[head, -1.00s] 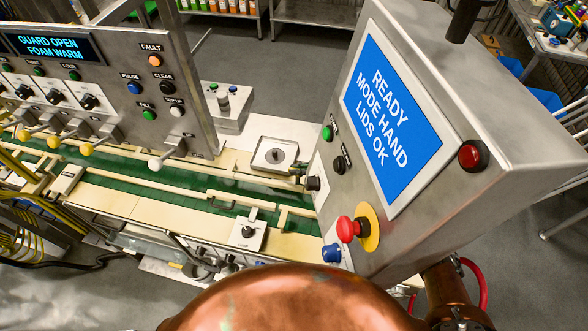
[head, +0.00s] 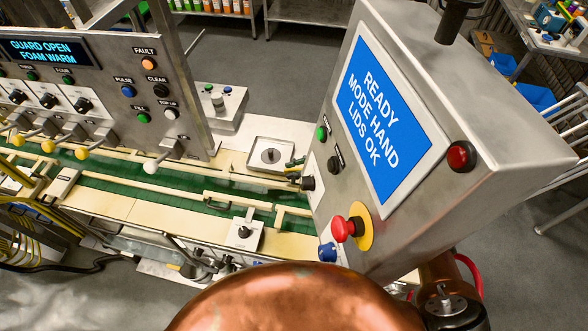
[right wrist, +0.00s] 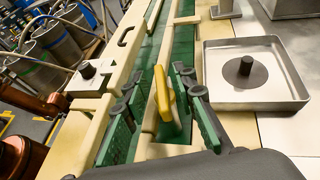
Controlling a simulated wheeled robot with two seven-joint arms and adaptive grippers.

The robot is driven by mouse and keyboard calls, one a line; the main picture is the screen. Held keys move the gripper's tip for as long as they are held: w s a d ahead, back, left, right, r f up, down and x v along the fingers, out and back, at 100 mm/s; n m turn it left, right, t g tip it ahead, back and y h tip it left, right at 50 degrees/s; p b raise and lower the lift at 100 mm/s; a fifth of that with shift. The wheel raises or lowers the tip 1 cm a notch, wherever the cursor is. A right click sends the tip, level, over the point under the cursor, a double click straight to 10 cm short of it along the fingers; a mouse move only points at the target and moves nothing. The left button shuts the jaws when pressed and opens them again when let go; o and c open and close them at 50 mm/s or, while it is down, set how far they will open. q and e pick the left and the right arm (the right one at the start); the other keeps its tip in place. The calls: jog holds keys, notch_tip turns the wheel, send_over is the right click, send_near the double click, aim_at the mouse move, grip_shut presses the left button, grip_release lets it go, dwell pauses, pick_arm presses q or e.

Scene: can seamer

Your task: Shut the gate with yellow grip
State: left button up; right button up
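The yellow grip (right wrist: 165,92) stands on a cream rail beside the green belt in the right wrist view. My right gripper (right wrist: 154,82) is open, with one green-padded finger on each side of the yellow grip. I see gaps between the pads and the grip, so it is not held. In the head view, a small part of my right gripper (head: 293,164) shows at the left edge of the seamer cabinet, which hides the rest. Which way the gate stands is hard to tell. My left gripper is in neither view.
The steel cabinet (head: 480,135) with a blue screen and red stop button (head: 344,229) stands close on the right. A square tray (right wrist: 290,80) with a dark knob lies right of the belt. A control panel (head: 110,100) with levers stands at the left. A pale blur covers the lower left floor.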

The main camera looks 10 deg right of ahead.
jog(key=v, duration=1.2)
